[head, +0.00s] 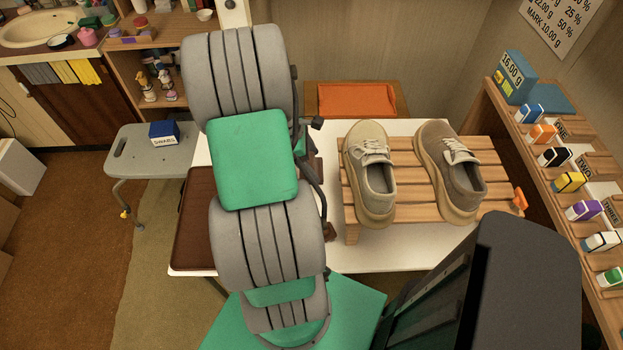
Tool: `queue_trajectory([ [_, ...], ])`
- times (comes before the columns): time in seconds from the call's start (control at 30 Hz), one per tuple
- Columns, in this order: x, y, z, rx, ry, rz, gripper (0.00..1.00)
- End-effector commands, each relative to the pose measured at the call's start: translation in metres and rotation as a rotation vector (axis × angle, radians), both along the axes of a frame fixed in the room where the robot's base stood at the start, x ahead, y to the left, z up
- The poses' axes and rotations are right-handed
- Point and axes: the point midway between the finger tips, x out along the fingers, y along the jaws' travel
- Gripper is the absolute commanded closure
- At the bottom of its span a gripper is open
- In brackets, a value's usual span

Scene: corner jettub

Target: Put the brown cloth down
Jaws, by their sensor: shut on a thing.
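My gripper (313,184) shows only as dark parts at the right edge of my grey and green arm, over the white table. My arm hides most of it, and its fingertips are not clearly seen. It is shut on the brown cloth (330,232), of which only small reddish-brown bits show beside the arm, left of the slatted wooden rack. Whether the cloth touches the table is hidden. A flat dark brown mat (190,225) lies on the white table (365,262) at the left, partly behind my arm.
Two beige-grey shoes (372,175) (450,170) stand on the slatted wooden rack (405,190). The table's front strip below the rack is bare. A grey stool (125,150) with a blue swabs box (164,132) stands left. A shelf of small coloured boxes (570,182) borders the right.

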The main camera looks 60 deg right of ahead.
Motion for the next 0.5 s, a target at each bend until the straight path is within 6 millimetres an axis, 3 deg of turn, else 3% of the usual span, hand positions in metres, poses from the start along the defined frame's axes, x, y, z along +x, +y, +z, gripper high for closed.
queue_trajectory([
  [0.33, 0.0, 0.0, -0.056, 0.001, 0.001, -0.002, 0.51],
  [0.5, 0.001, 0.0, -0.062, -0.003, -0.002, -0.003, 0.51],
])
